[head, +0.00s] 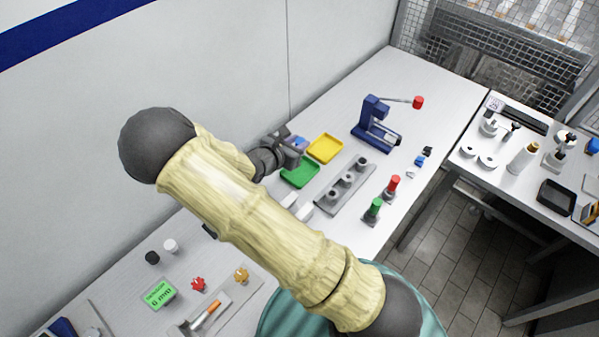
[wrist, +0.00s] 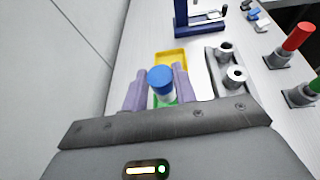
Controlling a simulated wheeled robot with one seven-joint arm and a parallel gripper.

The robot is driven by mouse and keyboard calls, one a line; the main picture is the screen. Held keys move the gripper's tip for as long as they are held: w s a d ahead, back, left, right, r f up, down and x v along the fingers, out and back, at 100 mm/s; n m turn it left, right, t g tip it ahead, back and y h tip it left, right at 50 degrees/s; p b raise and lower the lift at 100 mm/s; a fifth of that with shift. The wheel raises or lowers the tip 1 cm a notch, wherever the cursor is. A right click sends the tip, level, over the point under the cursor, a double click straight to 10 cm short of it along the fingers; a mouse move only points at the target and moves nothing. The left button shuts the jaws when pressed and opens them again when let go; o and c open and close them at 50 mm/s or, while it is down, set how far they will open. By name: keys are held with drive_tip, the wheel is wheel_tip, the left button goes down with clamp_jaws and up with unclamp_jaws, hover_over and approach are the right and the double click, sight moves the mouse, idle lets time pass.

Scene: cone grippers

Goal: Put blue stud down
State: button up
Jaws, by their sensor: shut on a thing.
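Green of the green tray (wrist: 155,104) shows behind and below the stud. The yellow tray (wrist: 171,57) lies just beyond. In the head view my gripper (head: 294,145) is at the wall side of the green tray (head: 301,174) and the yellow tray (head: 325,148). My arm covers part of the table there. The stud's lower end and its height above the table are hard to tell.
A grey block with several round sockets (head: 347,186) lies right of the trays. A blue press (head: 374,125) with a red-knobbed lever stands behind. Red (head: 392,187) and green (head: 374,209) topped pieces stand near the table's right edge. A white wall runs along the left.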

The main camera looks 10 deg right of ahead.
drive_tip(key=shift+f+p, duration=0.5)
drive_tip(key=shift+f, duration=2.4)
drive_tip(key=shift+f, duration=0.1)
drive_tip(key=shift+f+p, duration=0.4)
drive_tip(key=shift+f, duration=1.6)
drive_tip(key=shift+f, duration=0.15)
drive_tip(key=o, duration=1.1)
drive_tip(key=shift+c, duration=0.2)
